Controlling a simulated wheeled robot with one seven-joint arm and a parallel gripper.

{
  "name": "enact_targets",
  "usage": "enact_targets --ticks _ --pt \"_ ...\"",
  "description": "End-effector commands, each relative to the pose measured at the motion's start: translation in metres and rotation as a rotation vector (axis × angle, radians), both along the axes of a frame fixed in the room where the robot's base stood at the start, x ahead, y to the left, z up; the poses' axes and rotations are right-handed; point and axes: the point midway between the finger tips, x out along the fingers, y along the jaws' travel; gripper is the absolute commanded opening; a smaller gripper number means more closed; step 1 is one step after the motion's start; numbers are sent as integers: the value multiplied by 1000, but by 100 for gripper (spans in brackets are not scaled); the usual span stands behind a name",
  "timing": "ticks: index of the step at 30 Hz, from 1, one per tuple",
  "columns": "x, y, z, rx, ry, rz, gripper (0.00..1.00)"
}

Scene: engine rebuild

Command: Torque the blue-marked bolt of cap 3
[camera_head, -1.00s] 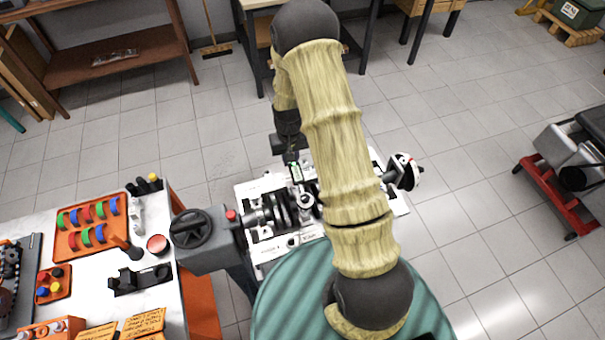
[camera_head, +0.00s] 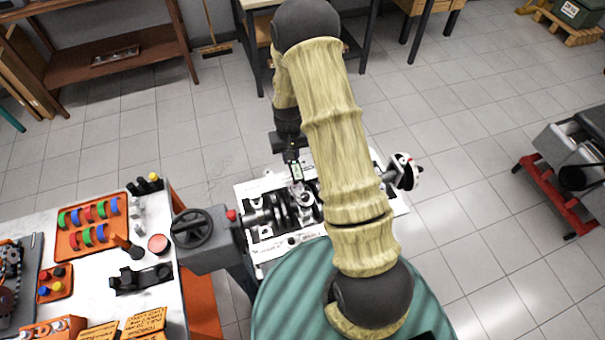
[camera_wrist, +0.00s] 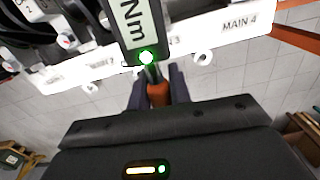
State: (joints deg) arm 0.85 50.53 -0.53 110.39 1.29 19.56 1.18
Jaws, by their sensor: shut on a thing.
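My gripper (camera_wrist: 159,88) is shut on the orange-red handle of a torque wrench (camera_wrist: 158,95). The wrench's display (camera_wrist: 135,22) reads "Nm" in part, and a green light is lit at its near end. In the head view my gripper (camera_head: 287,143) is above the far side of the engine block (camera_head: 262,236), with the wrench (camera_head: 297,170) reaching over the block. The block (camera_wrist: 215,45) shows "MAIN 4" and part of a "3" in the wrist view. The wrench's working end, cap 3 and the blue-marked bolt cannot be made out.
A handwheel (camera_head: 190,228) stands at the block's left. The workbench (camera_head: 200,290) at left holds an orange tray (camera_head: 65,242) of coloured bearing shells and a smaller tray (camera_head: 42,292). A red-framed cart (camera_head: 545,195) stands at right. Tiled floor between is clear.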

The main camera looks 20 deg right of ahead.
Motion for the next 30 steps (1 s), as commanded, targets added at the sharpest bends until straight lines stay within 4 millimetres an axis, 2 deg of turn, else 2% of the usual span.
enact_targets --ticks 18,30 --pt "0 0 27 0 -1 0 0" --pt "0 0 28 0 -1 0 0"
